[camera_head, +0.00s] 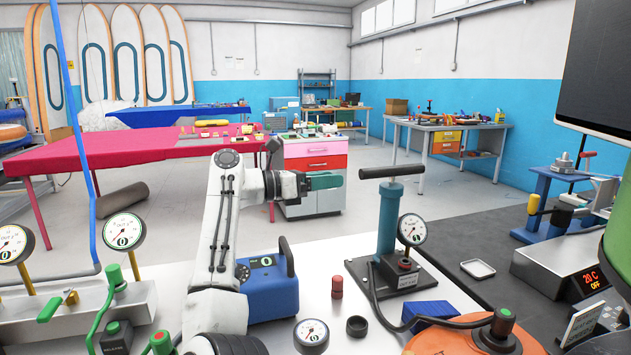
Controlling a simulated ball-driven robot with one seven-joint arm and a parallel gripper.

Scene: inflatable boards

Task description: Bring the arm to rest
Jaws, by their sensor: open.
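My arm rises from the bottom of the head view, with its white upper link upright and its end bent to the right. My gripper (326,181) points to the right above the white bench. It appears empty, with its jaws seen side-on and clear of the bench objects. A hand pump (388,220) with a black T-handle and a gauge stands upright to the right of the gripper, with a gap between them. A blue box (270,288) with a black handle sits below the gripper and is partly hidden behind my arm.
On the bench are a red cylinder (337,287), a black ring (357,326), a loose gauge (311,335), a blue block (426,315) and an orange round unit (455,338) with a hose. A gauge manifold (75,305) stands left. A dark screen (600,70) hangs at upper right. Space above the bench centre is free.

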